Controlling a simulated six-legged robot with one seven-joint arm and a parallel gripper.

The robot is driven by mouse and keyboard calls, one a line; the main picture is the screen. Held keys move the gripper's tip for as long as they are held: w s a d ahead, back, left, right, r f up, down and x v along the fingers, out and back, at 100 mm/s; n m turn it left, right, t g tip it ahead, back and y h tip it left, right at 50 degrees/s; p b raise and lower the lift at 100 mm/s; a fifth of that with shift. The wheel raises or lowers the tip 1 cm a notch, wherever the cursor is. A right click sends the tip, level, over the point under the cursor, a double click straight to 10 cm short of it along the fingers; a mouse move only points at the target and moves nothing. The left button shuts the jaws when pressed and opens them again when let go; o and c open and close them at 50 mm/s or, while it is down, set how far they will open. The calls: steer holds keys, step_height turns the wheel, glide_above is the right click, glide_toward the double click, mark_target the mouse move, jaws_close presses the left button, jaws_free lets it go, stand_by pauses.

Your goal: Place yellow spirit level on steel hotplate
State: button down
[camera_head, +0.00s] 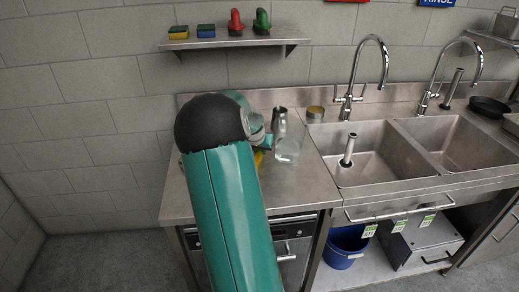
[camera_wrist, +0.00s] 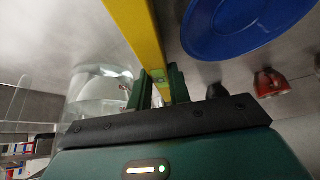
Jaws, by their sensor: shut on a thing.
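The yellow spirit level (camera_wrist: 143,38) is a long yellow bar in the wrist view, running from the top edge down between the green fingers of my gripper (camera_wrist: 160,86). My gripper is shut on it. In the head view only a small yellow piece of the spirit level (camera_head: 259,158) shows beside my arm, and my arm hides the gripper's fingers. I cannot make out the steel hotplate in either view; my arm covers much of the left counter.
A clear glass container (camera_head: 288,148) and a steel jug (camera_head: 280,120) stand close right of my arm. It is tight there, with a double sink (camera_head: 385,160) and tall taps further right. A wall shelf (camera_head: 235,42) hangs above. The wrist view shows a blue plate (camera_wrist: 240,28) and a red cup (camera_wrist: 270,82).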

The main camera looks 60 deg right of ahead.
steer(key=c, duration=1.3)
jaws_free()
steer(key=shift+r, duration=0.2)
steer(key=v, duration=1.2)
steer(key=w+a+r+n+t+y, duration=0.1)
steer(key=a+r+n+t+y, duration=0.15)
steer(key=a, duration=1.15)
steer(key=w+a+r+n+t+y, duration=0.1)
steer(key=w+a+r+n+y, duration=0.2)
steer(key=a, duration=1.1)
steer(key=s+a+n, duration=0.2)
steer(key=s+a, duration=0.1)
steer(key=a, duration=0.3)
steer(key=s+a+n, duration=0.3)
steer(key=a, duration=0.4)
steer(key=shift+s+a+r, duration=0.15)
steer(key=shift+s+r, duration=0.2)
steer(key=shift+r, duration=0.15)
steer(key=shift+o, duration=0.5)
steer(key=s+a+f+n, duration=0.1)
steer(key=s+a+n, duration=0.2)
steer(key=s+a, duration=0.3)
steer(key=shift+s+a+f+n, duration=0.2)
steer(key=shift+s+a+n, duration=0.15)
steer(key=shift+a, duration=0.45)
steer(key=shift+w, duration=0.15)
